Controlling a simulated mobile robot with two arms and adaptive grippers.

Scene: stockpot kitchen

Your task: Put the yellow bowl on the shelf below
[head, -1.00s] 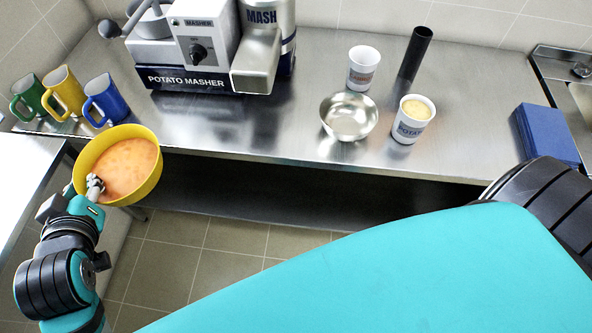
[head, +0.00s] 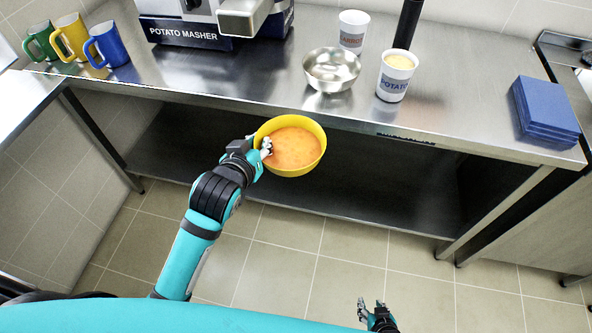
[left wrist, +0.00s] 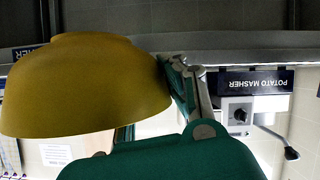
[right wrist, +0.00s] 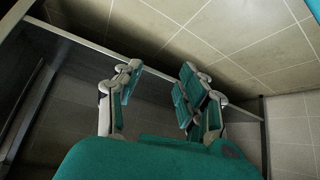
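The yellow bowl (head: 291,168) is filled with an orange mash and hangs in the air in front of the table, level or nearly so. My left gripper (head: 266,148) is shut on its left rim. The bowl's outer side (left wrist: 85,90) fills the left of the left wrist view. The shelf below (head: 180,150) is a dark board under the steel table; its part behind the bowl is hidden. My right gripper (head: 372,308) is low at the bottom of the head view, away from the bowl. It is open and empty in the right wrist view (right wrist: 160,85).
The steel tabletop (head: 230,85) above the shelf holds a metal bowl (head: 331,70), a potato cup (head: 395,78), a carrot cup, mugs (head: 108,45), the masher and blue boxes (head: 545,113). Table legs (head: 495,215) flank the shelf. The visible shelf is clear.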

